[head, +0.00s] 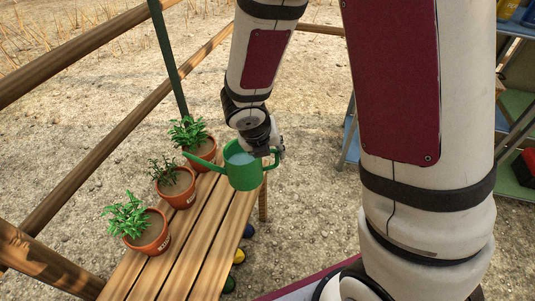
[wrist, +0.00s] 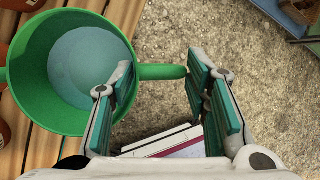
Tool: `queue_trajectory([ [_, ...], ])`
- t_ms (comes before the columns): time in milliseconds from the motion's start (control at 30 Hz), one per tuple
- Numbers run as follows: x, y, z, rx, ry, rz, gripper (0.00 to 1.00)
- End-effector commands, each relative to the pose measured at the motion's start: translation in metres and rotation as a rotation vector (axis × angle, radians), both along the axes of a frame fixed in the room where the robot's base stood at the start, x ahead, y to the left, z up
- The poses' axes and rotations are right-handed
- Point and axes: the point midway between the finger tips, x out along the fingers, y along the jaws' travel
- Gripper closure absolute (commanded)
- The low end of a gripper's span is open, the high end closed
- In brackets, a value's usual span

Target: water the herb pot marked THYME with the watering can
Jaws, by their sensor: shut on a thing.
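The green watering can (head: 243,176) is held at the right side of the wooden bench, roughly upright, its spout pointing left towards the pots. Pale blue water shows inside it. In the wrist view the can (wrist: 30,75) is at upper left, its handle running between my fingers. My gripper (head: 272,150) is shut on the handle; its fingers show in the wrist view (wrist: 160,72). Three terracotta herb pots stand in a row: a near pot (head: 149,236), a middle pot (head: 178,191) and a far pot (head: 203,155), close to the spout. Their labels are too small to read.
The slatted bench (head: 190,250) has bare room right of the pots. A wooden rail (head: 110,140) and a dark green post (head: 168,55) stand behind it. Shelves (head: 515,120) stand at far right. Colourful boots (head: 238,257) show below the bench edge.

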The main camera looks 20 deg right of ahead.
Motion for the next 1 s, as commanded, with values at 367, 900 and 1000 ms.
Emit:
queue_trajectory([
  [367, 0.002, 0.008, 0.015, -0.238, 0.065, 0.002, 1.0],
  [900, 0.009, 0.03, 0.03, -0.58, 0.157, -0.002, 1.0],
  [1000, 0.01, 0.033, 0.035, -0.605, 0.163, -0.003, 1.0],
])
